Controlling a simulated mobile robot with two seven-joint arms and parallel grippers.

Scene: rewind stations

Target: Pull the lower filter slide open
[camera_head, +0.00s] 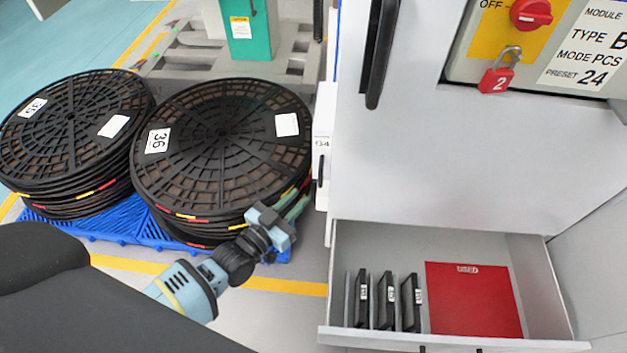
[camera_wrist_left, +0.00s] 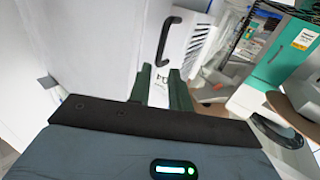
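A narrow white unit with a small printed label (camera_head: 322,143) and a short black handle (camera_head: 320,171) stands on the left side of the grey cabinet; it looks like a filter slide, but I cannot tell if it is the lower one. My left gripper (camera_head: 297,209) is below and left of that handle, apart from it. In the left wrist view my gripper's two dark green fingers (camera_wrist_left: 162,84) are apart with nothing between them. Beyond them are a white panel with slots (camera_wrist_left: 199,38) and a black curved handle (camera_wrist_left: 168,41). My right gripper is not in view.
An open drawer (camera_head: 480,246) with black folders and a red sheet juts out at the lower right. Stacks of black reels (camera_head: 222,132) stand on a blue pallet (camera_head: 105,226) at left. A red padlock (camera_head: 496,80) hangs on the cabinet's control panel.

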